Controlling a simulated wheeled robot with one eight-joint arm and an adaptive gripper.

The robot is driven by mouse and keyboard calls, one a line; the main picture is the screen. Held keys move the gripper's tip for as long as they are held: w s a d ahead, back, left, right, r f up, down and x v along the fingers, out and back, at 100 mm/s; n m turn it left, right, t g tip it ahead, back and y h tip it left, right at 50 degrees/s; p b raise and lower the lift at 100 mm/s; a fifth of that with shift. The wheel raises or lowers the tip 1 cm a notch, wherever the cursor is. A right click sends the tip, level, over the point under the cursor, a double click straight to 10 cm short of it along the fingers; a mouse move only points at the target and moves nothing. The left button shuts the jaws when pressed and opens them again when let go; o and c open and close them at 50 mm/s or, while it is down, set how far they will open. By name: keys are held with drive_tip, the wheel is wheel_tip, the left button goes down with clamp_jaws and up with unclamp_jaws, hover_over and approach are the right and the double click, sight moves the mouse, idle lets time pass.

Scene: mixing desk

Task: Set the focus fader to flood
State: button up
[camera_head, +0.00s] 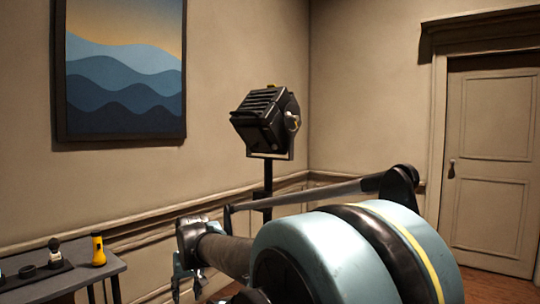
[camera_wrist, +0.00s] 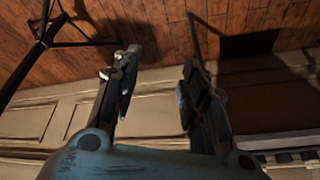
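No fader marked focus or flood can be made out in either view. The stage light (camera_head: 265,122), black with a slatted front, stands on a dark pole near the room's corner. My gripper (camera_wrist: 155,85) is open and empty in the wrist view, its two dark fingers well apart over the floor and wall. In the head view my gripper (camera_head: 187,284) hangs at the end of the arm, right of the table, partly cut off by the bottom edge. It touches nothing that I can see.
A grey table (camera_head: 75,277) at lower left bears a yellow flashlight (camera_head: 98,250) and small black items (camera_head: 50,258); its left part is out of frame. Dark stand legs (camera_wrist: 45,40) rest on the wooden floor (camera_wrist: 150,20). A closed door (camera_head: 490,160) is at right.

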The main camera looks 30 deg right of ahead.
drive_tip(key=w+d+r+m+t+h, duration=0.1)
drive_tip(key=w+d+r+m+t, duration=0.15)
drive_tip(key=w+r, duration=0.4)
drive_tip(key=w+d+r+m+t, duration=0.2)
drive_tip(key=w+d+r+t, duration=0.15)
drive_tip(key=w, duration=0.65)
drive_tip(key=w+d+r+m+t+h, duration=0.1)
drive_tip(key=w+d+r+m+t, duration=0.25)
drive_tip(key=w, duration=0.55)
drive_tip(key=m+g+h, duration=0.4)
drive_tip(key=m+h, duration=1.9)
approach(274, 148)
drive_tip(key=shift+t, duration=0.35)
drive_tip(key=x, duration=0.8)
drive_tip(key=shift+w+d, duration=0.25)
drive_tip(key=shift+d, duration=0.05)
drive_tip(key=shift+f, duration=0.1)
drive_tip(key=shift+c, duration=0.2)
clamp_jaws()
